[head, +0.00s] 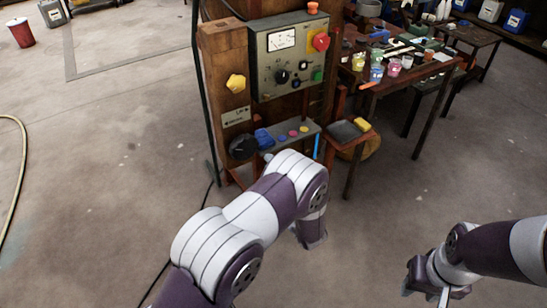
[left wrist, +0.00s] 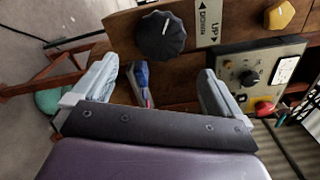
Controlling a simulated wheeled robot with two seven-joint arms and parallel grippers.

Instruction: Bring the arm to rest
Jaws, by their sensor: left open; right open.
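My left gripper (left wrist: 155,88) shows in the left wrist view with its two grey fingers spread apart. A blue and grey object (left wrist: 141,82) shows in the gap between them; I cannot tell its distance from the fingers. In the head view my left arm bends in front of the control stand and hides most of this gripper. A black knob (left wrist: 161,36) is on the wooden panel beyond the fingers; it also shows in the head view (head: 243,147). My right gripper (head: 432,292) is open at the lower right, over bare floor, and holds nothing that I can see.
The stand carries a grey meter box (head: 290,55) with a red button (head: 321,41), and a yellow knob (head: 236,83). A small side table (head: 345,140) stands beside it. A workbench (head: 430,75) with jars is behind. Open floor lies left and right.

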